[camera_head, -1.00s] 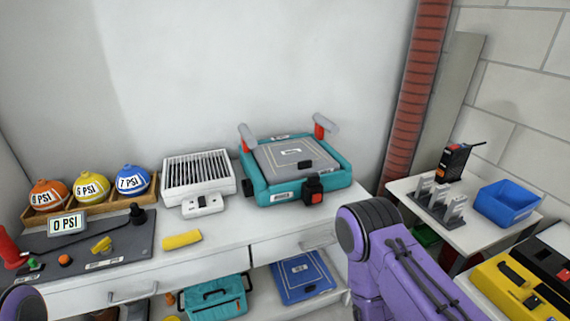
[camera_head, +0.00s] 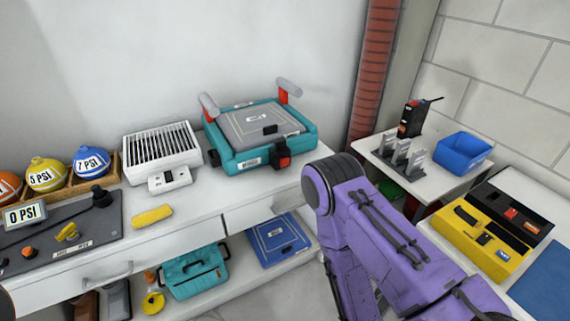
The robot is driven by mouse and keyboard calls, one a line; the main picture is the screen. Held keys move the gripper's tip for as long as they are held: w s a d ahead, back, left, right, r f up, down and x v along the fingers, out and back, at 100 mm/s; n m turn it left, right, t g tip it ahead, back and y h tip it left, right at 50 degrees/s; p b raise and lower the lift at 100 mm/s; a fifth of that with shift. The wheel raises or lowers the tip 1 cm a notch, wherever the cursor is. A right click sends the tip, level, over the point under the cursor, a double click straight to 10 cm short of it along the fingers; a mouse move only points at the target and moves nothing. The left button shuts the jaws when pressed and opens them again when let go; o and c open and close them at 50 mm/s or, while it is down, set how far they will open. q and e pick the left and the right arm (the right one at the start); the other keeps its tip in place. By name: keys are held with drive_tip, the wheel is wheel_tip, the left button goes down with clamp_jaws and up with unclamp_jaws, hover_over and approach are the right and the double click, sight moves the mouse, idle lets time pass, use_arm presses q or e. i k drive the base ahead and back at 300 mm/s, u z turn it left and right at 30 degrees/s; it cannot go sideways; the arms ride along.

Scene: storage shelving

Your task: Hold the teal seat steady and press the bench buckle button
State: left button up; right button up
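The teal seat (camera_head: 229,160) sits on the white bench toward its right end, with a grey padded top (camera_head: 262,124) and two grey handles on red posts at its back. A black buckle with a red button (camera_head: 284,161) is at its front edge. Neither gripper shows in the head view.
A white slatted heater (camera_head: 160,150) and a yellow block (camera_head: 151,215) share the bench (camera_head: 200,211). A control panel and labelled balls are at left. A teal case (camera_head: 194,271) and blue panel (camera_head: 278,240) are below. A side table at right holds a blue bin (camera_head: 462,153).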

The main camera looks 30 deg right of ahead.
sight(285, 162)
drive_tip(key=z, duration=0.35)
drive_tip(key=i, duration=0.5)
drive_tip(key=z, duration=0.35)
